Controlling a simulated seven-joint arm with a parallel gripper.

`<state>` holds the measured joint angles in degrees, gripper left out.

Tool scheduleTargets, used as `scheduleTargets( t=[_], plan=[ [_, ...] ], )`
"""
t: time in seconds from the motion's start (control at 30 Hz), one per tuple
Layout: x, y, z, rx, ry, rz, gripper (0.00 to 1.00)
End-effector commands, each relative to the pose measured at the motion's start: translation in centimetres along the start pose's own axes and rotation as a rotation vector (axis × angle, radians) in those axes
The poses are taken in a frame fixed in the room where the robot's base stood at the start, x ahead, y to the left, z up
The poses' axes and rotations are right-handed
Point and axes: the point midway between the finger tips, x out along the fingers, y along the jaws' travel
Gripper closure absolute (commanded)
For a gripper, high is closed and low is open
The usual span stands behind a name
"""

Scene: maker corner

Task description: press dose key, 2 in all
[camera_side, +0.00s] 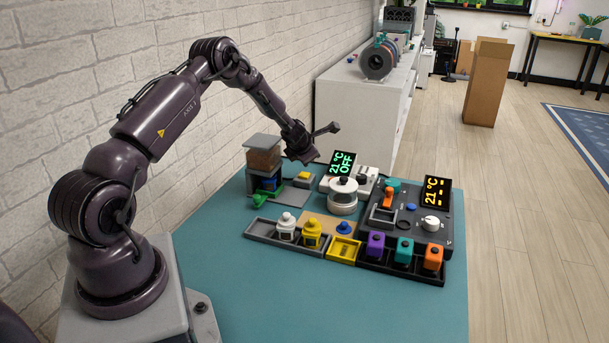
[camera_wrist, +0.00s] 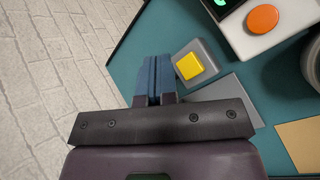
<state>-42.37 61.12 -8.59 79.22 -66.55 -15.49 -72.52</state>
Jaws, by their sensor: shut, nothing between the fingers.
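A yellow square key (camera_wrist: 189,66) sits on a grey block in the wrist view. In the side view this key (camera_side: 304,175) stands just right of a dispenser with a brown hopper (camera_side: 263,157); I take it as the dose key. No label is readable on it. My gripper (camera_side: 308,161) is shut and empty, pointing down above the key area. In the wrist view its closed blue-grey fingers (camera_wrist: 157,61) show just left of the key. I see no clear contact with the key, and the exact height gap cannot be told.
A white unit with an orange button (camera_wrist: 262,18) is near. A dark console (camera_side: 410,215) and trays of coloured jars (camera_side: 375,245) lie further right. The front mat (camera_side: 300,300) is clear.

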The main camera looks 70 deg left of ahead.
Motion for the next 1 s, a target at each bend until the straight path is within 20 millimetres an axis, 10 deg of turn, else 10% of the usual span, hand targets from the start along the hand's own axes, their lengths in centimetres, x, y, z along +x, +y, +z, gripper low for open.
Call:
scheduleTargets(
  t=[1.0],
  plan=[
    [2.0, -1.5, -1.4, 0.0, -0.001, 0.0, 1.0]
  ],
)
